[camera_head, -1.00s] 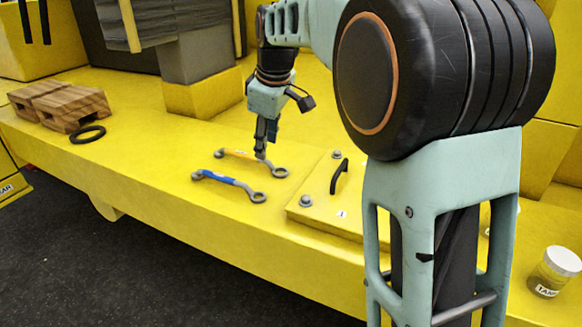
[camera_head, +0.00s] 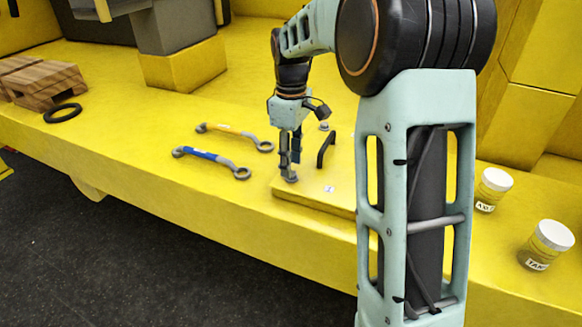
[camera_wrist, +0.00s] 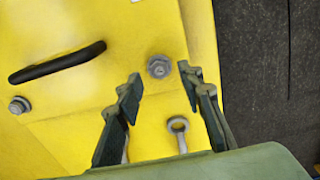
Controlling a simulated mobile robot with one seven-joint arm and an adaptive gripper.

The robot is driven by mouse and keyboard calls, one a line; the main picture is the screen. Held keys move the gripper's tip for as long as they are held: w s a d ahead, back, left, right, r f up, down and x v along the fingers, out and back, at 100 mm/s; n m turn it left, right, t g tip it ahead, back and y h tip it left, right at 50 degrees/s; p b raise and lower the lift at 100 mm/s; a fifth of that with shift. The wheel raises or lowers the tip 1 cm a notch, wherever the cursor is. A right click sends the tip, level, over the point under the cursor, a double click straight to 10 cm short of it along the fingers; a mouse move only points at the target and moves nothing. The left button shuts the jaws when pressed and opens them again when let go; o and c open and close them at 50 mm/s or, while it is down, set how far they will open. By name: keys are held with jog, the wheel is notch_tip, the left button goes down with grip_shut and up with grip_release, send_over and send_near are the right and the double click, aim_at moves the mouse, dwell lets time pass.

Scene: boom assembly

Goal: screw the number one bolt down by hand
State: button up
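A yellow cover plate (camera_head: 312,195) lies on the yellow deck. A grey hex bolt (camera_head: 290,179) sits at its near left corner, and a second bolt (camera_head: 323,127) at its far left corner. A small white label (camera_head: 330,188) is on the plate; I cannot read it. My gripper (camera_head: 290,168) points down over the near left bolt. In the wrist view, my gripper (camera_wrist: 159,74) is open, and that bolt (camera_wrist: 159,67) shows between its fingertips, not gripped. The other bolt (camera_wrist: 19,105) is at the left there. I cannot tell how far the bolts are screwed in.
A black handle (camera_head: 326,150) stands on the plate near my gripper. A blue-banded wrench (camera_head: 210,158) and an orange-banded wrench (camera_head: 232,135) lie to the left. Two labelled jars (camera_head: 493,189) (camera_head: 546,244) stand at the right. Wooden blocks (camera_head: 45,82) and a black ring (camera_head: 62,113) lie far left.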

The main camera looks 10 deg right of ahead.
jog(key=shift+f, duration=1.1)
grip_shut()
jog(key=shift+m, duration=0.4)
jog(key=m+p, duration=0.1)
jog(key=m, duration=0.3)
jog(key=shift+w+r+m, duration=0.1)
jog(key=shift+m, duration=0.2)
jog(key=m+p, duration=0.1)
jog(key=m, duration=0.4)
jog(key=shift+m, duration=0.4)
jog(key=shift+d, duration=0.1)
